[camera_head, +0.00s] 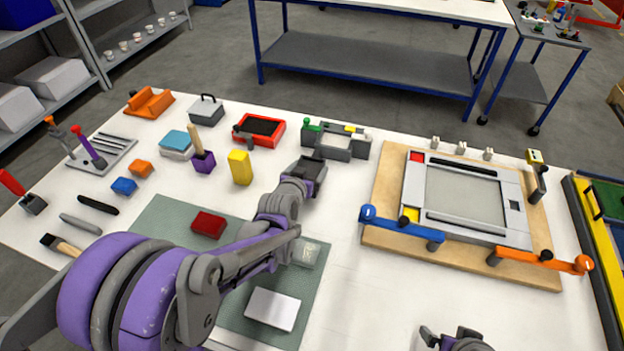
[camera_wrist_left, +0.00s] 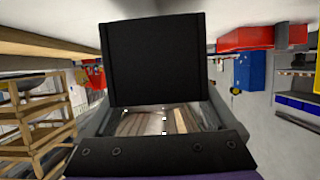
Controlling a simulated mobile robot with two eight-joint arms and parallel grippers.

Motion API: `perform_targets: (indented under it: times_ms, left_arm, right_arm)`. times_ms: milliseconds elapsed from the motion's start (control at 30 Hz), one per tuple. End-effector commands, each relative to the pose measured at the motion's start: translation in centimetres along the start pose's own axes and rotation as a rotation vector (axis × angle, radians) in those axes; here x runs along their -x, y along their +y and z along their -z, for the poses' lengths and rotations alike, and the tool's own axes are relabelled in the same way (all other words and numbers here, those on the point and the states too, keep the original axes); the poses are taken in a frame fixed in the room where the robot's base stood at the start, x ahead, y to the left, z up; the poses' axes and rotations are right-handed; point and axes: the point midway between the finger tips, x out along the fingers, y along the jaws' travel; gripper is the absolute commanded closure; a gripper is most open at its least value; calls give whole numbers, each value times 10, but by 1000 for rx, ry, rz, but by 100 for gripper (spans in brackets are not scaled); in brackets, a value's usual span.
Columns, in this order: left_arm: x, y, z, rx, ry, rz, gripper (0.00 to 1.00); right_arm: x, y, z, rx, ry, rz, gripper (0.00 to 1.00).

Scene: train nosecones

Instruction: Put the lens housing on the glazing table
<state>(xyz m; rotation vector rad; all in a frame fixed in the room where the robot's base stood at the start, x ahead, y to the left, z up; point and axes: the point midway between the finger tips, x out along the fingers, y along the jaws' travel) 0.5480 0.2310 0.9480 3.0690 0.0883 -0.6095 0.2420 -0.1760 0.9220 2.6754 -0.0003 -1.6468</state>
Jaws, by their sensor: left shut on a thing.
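My left gripper (camera_head: 308,178) is over the white table (camera_head: 345,285), left of its middle. It is shut on a dark boxy piece (camera_wrist_left: 155,60), which looks like the lens housing; its flat dark face fills the upper middle of the left wrist view. The gripper hides part of it in the head view. A grey frame around a pale pane (camera_head: 465,195) lies on a wooden board (camera_head: 385,190) at the right, which looks like the glazing place. My right gripper (camera_head: 452,338) shows only partly at the bottom edge; its fingers are unclear.
A grey fixture (camera_head: 335,140) stands just beyond my left gripper. A yellow block (camera_head: 240,167) and a red tray (camera_head: 276,136) are to its left. Blue (camera_head: 400,224) and orange (camera_head: 540,261) clamps edge the wooden board. The table is clear between my left gripper and the board.

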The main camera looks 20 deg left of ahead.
Motion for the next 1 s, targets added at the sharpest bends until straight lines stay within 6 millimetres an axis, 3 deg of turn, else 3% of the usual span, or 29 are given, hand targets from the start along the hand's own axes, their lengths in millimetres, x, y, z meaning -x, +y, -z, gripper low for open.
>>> perform_targets:
  times_ms: [200,600,633,700,1000]
  left_arm:
    - [-12,0,-28,0,0,0,83]
    - [-13,0,-33,0,0,0,83]
    - [-14,0,-34,0,-1,0,8]
    - [-13,0,-33,0,0,0,0]
    - [-12,0,-28,0,1,0,0]
  right_arm:
    - [-5,0,-4,0,-3,0,0]
    - [-7,0,-6,0,-5,0,0]
    - [-8,0,-7,0,-5,0,0]
    - [-7,0,-6,0,-5,0,0]
    - [-3,0,-3,0,-2,0,0]
